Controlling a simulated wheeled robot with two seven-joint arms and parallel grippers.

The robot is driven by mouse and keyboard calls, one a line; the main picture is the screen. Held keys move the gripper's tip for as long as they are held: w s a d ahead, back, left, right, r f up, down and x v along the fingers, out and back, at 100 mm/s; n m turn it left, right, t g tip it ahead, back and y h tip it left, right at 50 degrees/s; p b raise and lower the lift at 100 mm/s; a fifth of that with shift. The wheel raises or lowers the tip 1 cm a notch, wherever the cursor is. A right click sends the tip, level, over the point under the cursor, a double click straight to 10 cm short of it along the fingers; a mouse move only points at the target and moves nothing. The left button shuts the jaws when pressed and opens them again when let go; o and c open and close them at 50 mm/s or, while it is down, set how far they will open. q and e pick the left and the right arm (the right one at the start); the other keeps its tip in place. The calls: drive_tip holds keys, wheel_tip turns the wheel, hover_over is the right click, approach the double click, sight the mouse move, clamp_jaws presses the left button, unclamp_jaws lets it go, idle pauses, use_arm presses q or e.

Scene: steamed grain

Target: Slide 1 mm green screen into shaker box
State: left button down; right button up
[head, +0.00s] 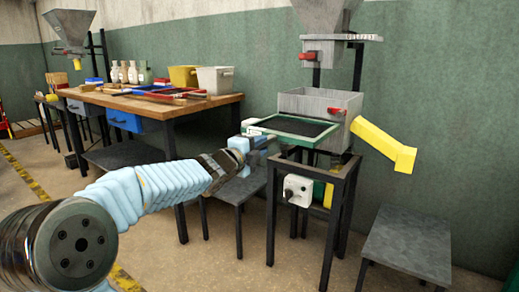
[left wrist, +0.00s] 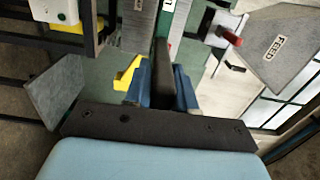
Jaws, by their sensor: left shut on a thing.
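The green-framed screen (head: 273,133) with a dark mesh is held roughly level at the front left of the shaker box. My left gripper (head: 250,143) is shut on its near left edge. The grey shaker box (head: 306,105) sits on a dark metal stand. The screen overlaps the box's lower front in the head view; I cannot tell whether its far edge is inside. In the left wrist view, the gripper's blue fingers (left wrist: 160,92) close around a dark piece, with a green strip (left wrist: 178,28) beyond. My right gripper is out of view.
A yellow spout (head: 385,147) juts from the box's right side. A grey hopper (head: 322,14) with a red handle hangs above. A white control box (head: 298,190) is on the stand. A wooden bench (head: 215,102) with bins and bottles stands left; a low grey table (head: 410,243) stands right.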

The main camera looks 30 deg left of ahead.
sight(276, 136)
use_arm(q)
drive_tip(key=shift+w+r, duration=0.1)
drive_tip(key=shift+w, duration=0.2)
idle(0.9)
drive_tip(key=shift+w+d, duration=0.1)
drive_tip(key=shift+w, duration=1.3)
drive_tip(key=shift+w+d+p, duration=0.1)
drive_tip(key=shift+w+p, duration=0.2)
drive_tip(key=shift+w, duration=1.05)
drive_tip(key=shift+w+d+p, duration=0.2)
drive_tip(key=shift+w+p, duration=0.7)
drive_tip(key=shift+w, duration=1.5)
drive_tip(key=shift+w, duration=0.1)
